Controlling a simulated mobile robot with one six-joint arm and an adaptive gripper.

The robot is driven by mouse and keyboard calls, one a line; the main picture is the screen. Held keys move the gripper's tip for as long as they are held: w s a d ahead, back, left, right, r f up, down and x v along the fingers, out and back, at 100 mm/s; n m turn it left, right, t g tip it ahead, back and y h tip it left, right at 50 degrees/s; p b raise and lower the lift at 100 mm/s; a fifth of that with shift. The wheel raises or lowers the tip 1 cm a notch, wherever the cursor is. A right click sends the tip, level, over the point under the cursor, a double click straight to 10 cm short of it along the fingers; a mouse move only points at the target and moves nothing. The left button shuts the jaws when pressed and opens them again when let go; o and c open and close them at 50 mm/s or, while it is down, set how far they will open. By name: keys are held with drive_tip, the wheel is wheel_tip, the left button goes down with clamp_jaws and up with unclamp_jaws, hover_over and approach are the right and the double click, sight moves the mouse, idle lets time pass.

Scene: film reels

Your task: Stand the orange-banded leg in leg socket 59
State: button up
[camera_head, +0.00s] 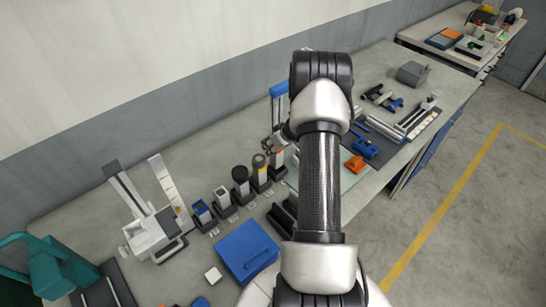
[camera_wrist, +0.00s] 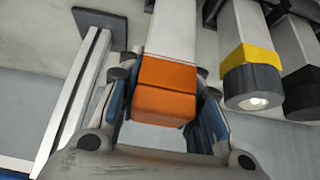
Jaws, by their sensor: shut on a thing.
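In the wrist view, my gripper (camera_wrist: 164,78) is shut on the orange-banded leg (camera_wrist: 166,103), a pale square post. One finger lies on each side of its orange band. The leg's far end runs out of the top of the picture, so I cannot see whether it sits in a socket. A yellow-banded leg (camera_wrist: 250,62) with a dark round end cap is just right of the held leg, apart from it. In the head view, my arm hides much of the gripper. I cannot read any socket numbers, so socket 59 cannot be told apart.
In the head view, a row of banded posts stands on the bench, including a blue-topped one (camera_head: 203,212) and a black-topped one (camera_head: 241,176). A blue box (camera_head: 246,250) lies in front of them. A white-grey device (camera_head: 150,230) stands left; orange and blue parts (camera_head: 355,164) lie right.

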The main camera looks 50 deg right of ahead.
sight(273, 155)
wheel_tip(273, 155, down, 5)
drive_tip(key=shift+w+d+f, duration=0.1)
drive_tip(key=shift+f+b, duration=0.1)
drive_tip(key=shift+b, duration=0.45)
drive_tip(key=o, duration=1.2)
